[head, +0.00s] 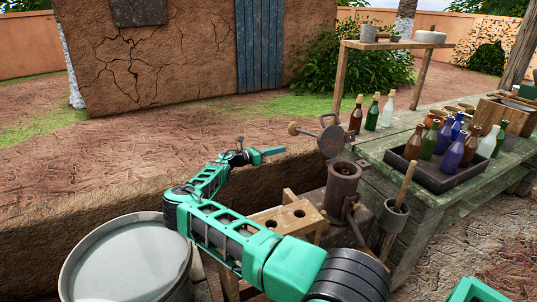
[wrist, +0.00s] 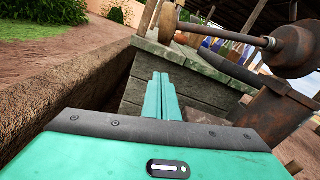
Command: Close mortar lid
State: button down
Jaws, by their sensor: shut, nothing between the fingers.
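The mortar (head: 343,185) is an upright rusty metal cylinder beside the table, and its open mouth shows in the head view. Its round lid (head: 331,141) stands raised above the far side of the mouth. A bar with a brown knob (head: 294,129) sticks out from the lid to the left. My gripper (head: 283,150) is left of the lid and below the knob, apart from both. The fingers (wrist: 160,82) are together and empty in the wrist view. The lid's bar (wrist: 228,37) crosses the upper right there, above the mortar's body (wrist: 273,112).
The wooden table (head: 425,195) right of the mortar carries a tray of bottles (head: 432,172) and loose bottles. A holed wooden rack (head: 290,215) stands under my arm. A barrel (head: 125,262) is at lower left. A low mud wall (head: 100,200) runs behind my arm.

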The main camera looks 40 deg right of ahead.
jog(key=shift+d+r, duration=0.95)
jog(key=shift+d, duration=0.2)
jog(key=shift+d+r, duration=0.9)
jog(key=shift+d, duration=0.2)
